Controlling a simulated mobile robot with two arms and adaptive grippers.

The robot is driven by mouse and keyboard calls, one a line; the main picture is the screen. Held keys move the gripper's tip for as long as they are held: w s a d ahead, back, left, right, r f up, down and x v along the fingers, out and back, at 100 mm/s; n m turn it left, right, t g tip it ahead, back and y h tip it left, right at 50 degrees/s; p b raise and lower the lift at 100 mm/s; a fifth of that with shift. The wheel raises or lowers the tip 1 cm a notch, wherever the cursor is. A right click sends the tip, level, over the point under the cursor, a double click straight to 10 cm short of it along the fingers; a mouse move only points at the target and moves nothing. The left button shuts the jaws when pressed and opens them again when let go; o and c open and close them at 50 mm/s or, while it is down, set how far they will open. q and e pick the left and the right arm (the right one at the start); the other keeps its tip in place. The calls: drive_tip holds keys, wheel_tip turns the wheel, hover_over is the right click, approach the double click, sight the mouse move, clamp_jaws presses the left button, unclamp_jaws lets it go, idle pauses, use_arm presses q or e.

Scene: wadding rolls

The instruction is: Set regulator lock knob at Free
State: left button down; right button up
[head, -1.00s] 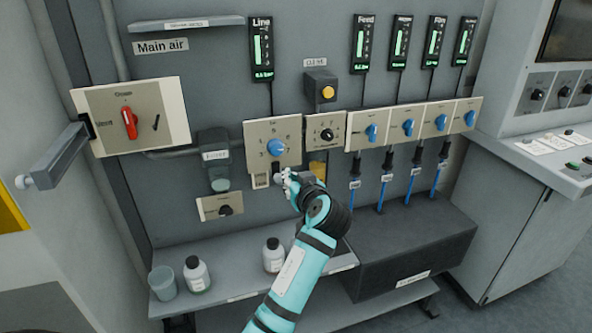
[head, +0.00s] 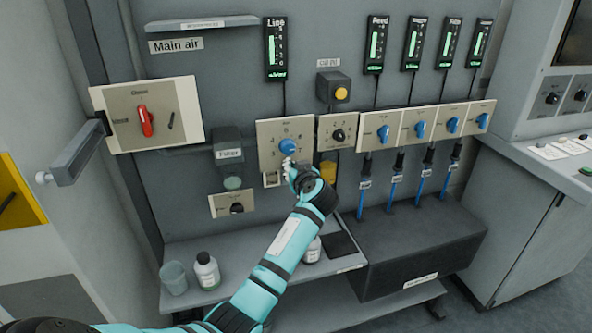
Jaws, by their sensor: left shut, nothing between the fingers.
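My left gripper (head: 287,164) is shut and empty. It is at the lower edge of a blue round knob (head: 287,147) on a beige plate (head: 265,130) with numbers, below the "Line" gauge. I cannot tell whether the fingertips touch the knob. The gripper and wrist cover part of the plate's lower edge, where a small white-framed slot (head: 271,179) shows. A black knob (head: 338,135) sits on the plate just to the right. No lettering reading "Free" or "regulator lock" is legible. My right gripper is not in view.
A red handle (head: 146,121) is on the main air plate at left. A grey lever (head: 75,155) juts out there. Several blue knobs (head: 421,130) line the right. A cup (head: 174,278) and bottles (head: 207,271) stand on the shelf below. A yellow button (head: 341,93) is above.

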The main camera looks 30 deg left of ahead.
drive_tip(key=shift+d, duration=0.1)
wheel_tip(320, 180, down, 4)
drive_tip(key=b, duration=0.3)
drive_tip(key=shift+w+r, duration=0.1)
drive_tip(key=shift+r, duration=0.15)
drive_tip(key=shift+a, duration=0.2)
